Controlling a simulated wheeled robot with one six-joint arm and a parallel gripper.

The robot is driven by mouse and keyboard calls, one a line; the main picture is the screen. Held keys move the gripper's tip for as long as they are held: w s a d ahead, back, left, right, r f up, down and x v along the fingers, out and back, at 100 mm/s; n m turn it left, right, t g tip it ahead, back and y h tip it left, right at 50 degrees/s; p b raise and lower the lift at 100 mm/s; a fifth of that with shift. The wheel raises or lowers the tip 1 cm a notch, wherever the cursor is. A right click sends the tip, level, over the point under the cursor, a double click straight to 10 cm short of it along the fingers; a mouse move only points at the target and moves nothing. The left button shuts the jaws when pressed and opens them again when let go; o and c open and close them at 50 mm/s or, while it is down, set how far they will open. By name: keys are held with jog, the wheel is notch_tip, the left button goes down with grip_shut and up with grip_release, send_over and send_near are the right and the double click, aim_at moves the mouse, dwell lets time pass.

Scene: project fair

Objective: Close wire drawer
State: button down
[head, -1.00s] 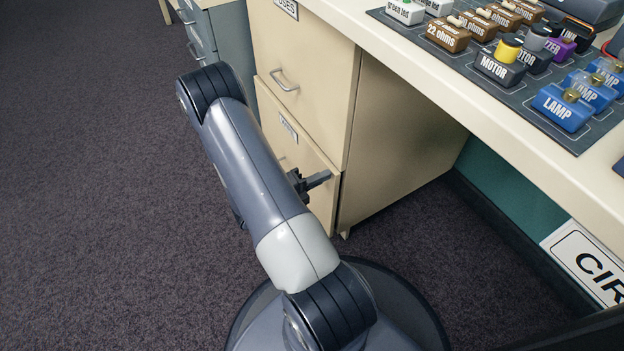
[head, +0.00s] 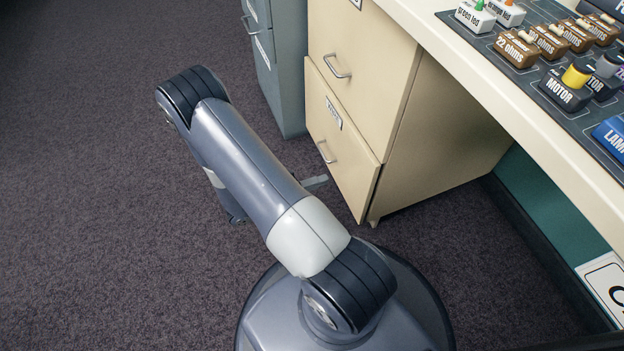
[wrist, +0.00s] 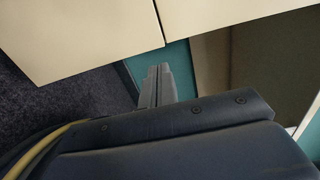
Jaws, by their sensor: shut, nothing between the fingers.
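The cream cabinet (head: 440,135) stands under the table edge with two stacked drawers. Its lower drawer (head: 350,172) has a small label, too small to read surely, and a metal handle (head: 325,152). The lower front looks nearly flush with the upper drawer; I cannot tell whether a slight gap stays. My gripper (head: 317,181) shows partly behind my arm, low and just left of the lower drawer's front. In the wrist view my gripper (wrist: 157,85) is shut and empty, its fingertips just below the cream panels' edge. Contact cannot be told.
A grey cabinet (head: 275,75) stands left of the cream one. The table (head: 480,90) overhangs on the right, with labelled circuit blocks on a dark mat (head: 560,95). A white sign (head: 605,285) is at lower right. Carpet (head: 80,200) is clear at left.

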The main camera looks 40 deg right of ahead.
jog(key=a, duration=0.1)
jog(key=p, duration=0.6)
send_near(355, 136)
jog(key=x, duration=0.2)
jog(key=b+x, duration=0.1)
jog(key=x, duration=0.1)
jog(key=b+x, duration=0.1)
jog(key=x, duration=0.1)
jog(key=shift+f, duration=0.25)
jog(key=shift+s+d+r, duration=0.1)
jog(key=shift+d, duration=0.35)
jog(key=shift+x, duration=1.05)
